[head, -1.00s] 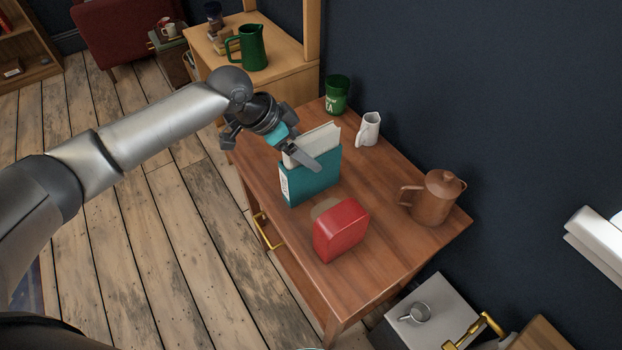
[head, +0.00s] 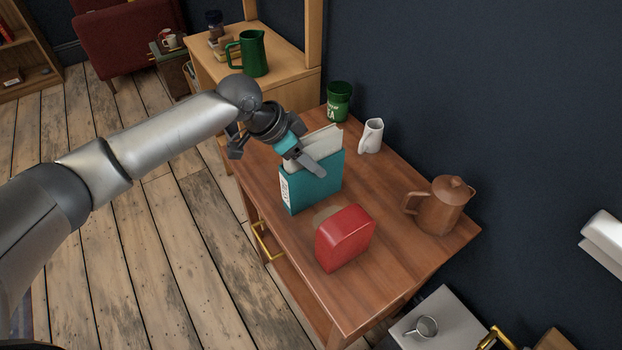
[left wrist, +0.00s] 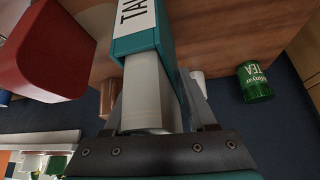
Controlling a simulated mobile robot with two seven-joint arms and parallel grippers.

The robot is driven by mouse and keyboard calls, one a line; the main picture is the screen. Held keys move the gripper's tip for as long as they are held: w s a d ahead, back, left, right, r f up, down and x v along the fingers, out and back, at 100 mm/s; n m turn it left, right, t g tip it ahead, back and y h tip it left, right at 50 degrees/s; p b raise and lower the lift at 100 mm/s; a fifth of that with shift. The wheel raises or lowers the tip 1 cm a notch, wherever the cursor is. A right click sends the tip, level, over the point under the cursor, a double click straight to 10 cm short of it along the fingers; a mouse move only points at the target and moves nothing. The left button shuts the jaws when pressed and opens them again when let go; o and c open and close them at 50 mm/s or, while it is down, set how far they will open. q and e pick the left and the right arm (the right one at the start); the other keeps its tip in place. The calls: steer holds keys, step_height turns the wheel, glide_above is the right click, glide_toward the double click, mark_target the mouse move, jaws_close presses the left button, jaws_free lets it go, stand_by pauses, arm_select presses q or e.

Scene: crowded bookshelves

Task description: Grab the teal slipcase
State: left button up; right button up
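The teal slipcase (head: 316,184) stands upright on the wooden table, with pale books or pages (head: 323,143) sticking out of its top. My left gripper (head: 308,158) is at its upper part, with one finger along the side facing the head camera. In the left wrist view the teal slipcase (left wrist: 140,42) and its pale contents (left wrist: 148,92) lie between the two fingers of my left gripper (left wrist: 155,92). Whether the fingers press on it is not clear. The far finger is hidden in the head view. My right gripper is not in view.
A red tin-like box (head: 344,238) stands close in front of the slipcase. A green tea mug (head: 339,102), a white pitcher (head: 371,136) and a brown pot (head: 439,205) stand on the table (head: 391,265). A dark wall runs behind.

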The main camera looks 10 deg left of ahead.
arm_select(q)
steer(key=shift+f, duration=0.35)
jaws_close()
steer(key=shift+r, duration=0.1)
stand_by(0.3)
